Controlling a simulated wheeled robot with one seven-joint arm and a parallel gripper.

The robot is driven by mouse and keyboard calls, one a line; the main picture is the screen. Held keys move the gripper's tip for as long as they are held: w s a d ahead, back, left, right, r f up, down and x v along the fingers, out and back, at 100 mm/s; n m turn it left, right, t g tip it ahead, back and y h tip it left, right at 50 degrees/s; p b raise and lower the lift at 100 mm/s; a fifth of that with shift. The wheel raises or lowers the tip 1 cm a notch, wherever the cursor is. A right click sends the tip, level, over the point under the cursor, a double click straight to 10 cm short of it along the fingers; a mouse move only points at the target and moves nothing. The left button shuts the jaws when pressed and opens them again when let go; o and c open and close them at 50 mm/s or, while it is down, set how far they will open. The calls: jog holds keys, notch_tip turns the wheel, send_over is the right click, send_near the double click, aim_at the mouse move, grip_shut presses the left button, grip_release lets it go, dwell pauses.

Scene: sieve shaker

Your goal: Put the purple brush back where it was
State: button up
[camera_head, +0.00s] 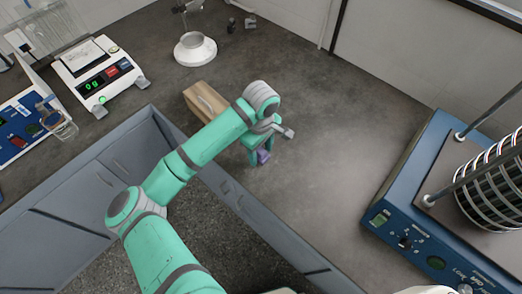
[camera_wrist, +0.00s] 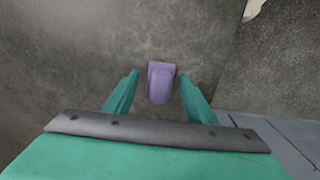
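The purple brush (camera_wrist: 160,83) shows between my gripper's two fingers in the wrist view, with a narrow gap on each side. I cannot tell how far the fingertips are above the counter.
A wooden box (camera_head: 198,92) stands left of my gripper, partly behind my arm. A scale (camera_head: 98,75) reading 0 g and a white round pan (camera_head: 195,49) stand farther back. The blue sieve shaker (camera_head: 405,190) is at right. The counter between is clear.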

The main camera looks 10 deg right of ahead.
aim_at(261, 150)
notch_tip(261, 150, up, 12)
jog(key=shift+r, duration=0.15)
dwell(0.7)
dwell(0.4)
